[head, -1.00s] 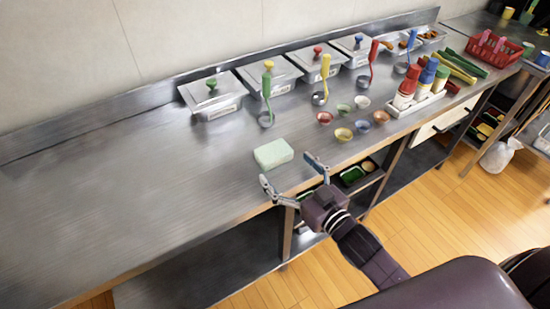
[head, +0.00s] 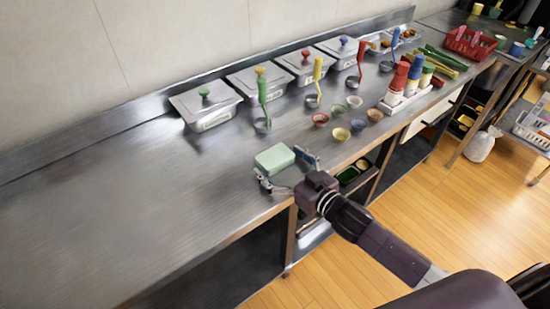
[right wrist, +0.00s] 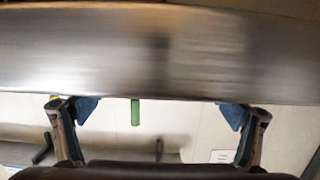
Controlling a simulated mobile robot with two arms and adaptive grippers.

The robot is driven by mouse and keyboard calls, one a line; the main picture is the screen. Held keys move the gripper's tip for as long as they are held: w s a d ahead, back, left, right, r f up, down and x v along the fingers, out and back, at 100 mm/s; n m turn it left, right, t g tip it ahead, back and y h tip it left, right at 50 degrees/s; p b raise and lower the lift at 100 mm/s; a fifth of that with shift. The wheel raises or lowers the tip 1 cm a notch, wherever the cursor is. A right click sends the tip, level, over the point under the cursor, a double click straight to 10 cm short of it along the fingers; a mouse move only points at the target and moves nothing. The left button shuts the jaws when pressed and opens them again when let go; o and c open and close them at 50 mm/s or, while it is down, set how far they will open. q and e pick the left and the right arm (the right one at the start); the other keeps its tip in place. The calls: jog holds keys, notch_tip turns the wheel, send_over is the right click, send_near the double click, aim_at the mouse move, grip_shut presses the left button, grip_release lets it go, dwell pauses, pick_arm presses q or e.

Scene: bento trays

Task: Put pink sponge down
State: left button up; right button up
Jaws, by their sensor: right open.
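No pink sponge shows in either view. A pale green, sponge-like block (head: 274,158) lies flat on the steel counter (head: 130,205) near its front edge. My right gripper (head: 286,170) is open at the front side of this block, with one finger near its left front corner and the other near its right end. Whether the fingers touch the block I cannot tell. In the right wrist view the fingers (right wrist: 158,112) are wide apart with nothing held between them, and the block does not show. My left gripper is not in view.
Lidded steel containers (head: 205,105) line the back wall, with coloured ladles (head: 263,105) before them. Small bowls (head: 340,134) and a bottle rack (head: 407,100) stand to the right. A red basket (head: 470,43) is farther right. The counter's left part is clear.

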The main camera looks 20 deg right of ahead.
jog(key=shift+x, duration=1)
jog(key=c, duration=0.9)
jog(key=shift+o, duration=0.2)
